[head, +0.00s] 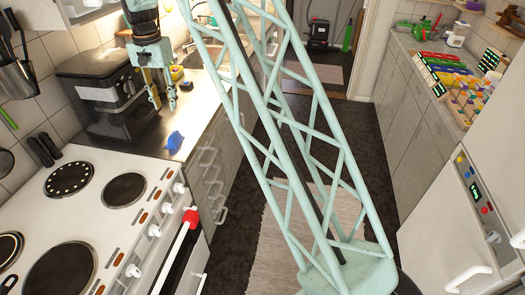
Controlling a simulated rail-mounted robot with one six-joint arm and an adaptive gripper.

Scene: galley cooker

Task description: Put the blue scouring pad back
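The blue scouring pad (175,141) lies on the dark counter close to its front edge, just beyond the white cooker. It looks tilted or curved. My gripper (164,105) hangs above the counter, pointing down, beyond and a little left of the pad in the picture. Its two fingers are apart with nothing seen between them, and it does not touch the pad. A small yellow item (177,73) sits farther back on the counter, partly behind my gripper; I cannot tell what it is.
A black coffee machine (100,95) stands left of my gripper against the wall. The cooker (95,205) with several hotplates is in front, with a red-ended bar (190,217) on its front. My pale green lattice column covers the middle. The right-hand counter (425,65) holds colourful items.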

